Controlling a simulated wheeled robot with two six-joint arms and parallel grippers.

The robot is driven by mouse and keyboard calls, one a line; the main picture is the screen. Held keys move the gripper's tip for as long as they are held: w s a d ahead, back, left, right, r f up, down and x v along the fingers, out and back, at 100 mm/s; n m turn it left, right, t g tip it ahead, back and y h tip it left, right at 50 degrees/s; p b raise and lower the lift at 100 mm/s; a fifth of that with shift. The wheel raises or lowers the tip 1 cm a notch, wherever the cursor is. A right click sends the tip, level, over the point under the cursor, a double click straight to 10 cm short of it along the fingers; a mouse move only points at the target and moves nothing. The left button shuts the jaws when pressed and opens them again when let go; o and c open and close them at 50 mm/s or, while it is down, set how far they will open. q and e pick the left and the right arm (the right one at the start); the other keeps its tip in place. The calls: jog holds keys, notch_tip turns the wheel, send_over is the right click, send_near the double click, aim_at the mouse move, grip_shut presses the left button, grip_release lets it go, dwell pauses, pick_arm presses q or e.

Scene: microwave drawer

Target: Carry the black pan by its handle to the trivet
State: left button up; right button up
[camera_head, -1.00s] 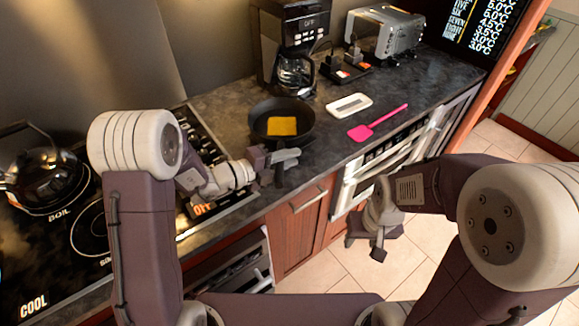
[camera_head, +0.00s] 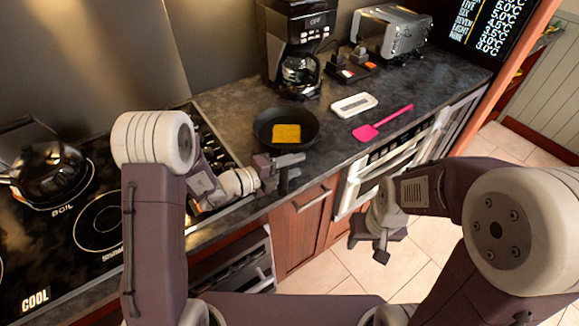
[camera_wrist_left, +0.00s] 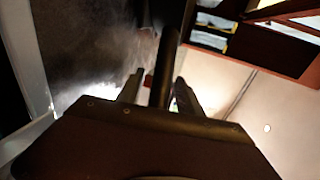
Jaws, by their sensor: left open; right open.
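The black pan (camera_head: 262,130) sits on the dark counter with a flat yellow-orange square (camera_head: 286,134) in it. My left gripper (camera_head: 288,169) is open at the pan's near side, over the counter's front edge. In the left wrist view a dark bar, seemingly the pan's handle (camera_wrist_left: 167,62), runs between the open fingers (camera_wrist_left: 158,92); whether they touch it I cannot tell. In the head view the gripper hides most of the handle. A white rectangular piece (camera_head: 354,104) lies right of the pan; whether it is the trivet is unclear. My right gripper (camera_head: 376,246) is open and empty above the floor.
A pink spatula (camera_head: 367,132) lies right of the pan. A coffee maker (camera_head: 296,50), dark shakers (camera_head: 352,66) and a toaster (camera_head: 393,32) stand behind. A kettle (camera_head: 48,172) is on the stove at left. Cabinet fronts drop below the counter edge.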

pick_arm(q)
jog(key=v, duration=1.2)
jog(key=shift+r, duration=0.1)
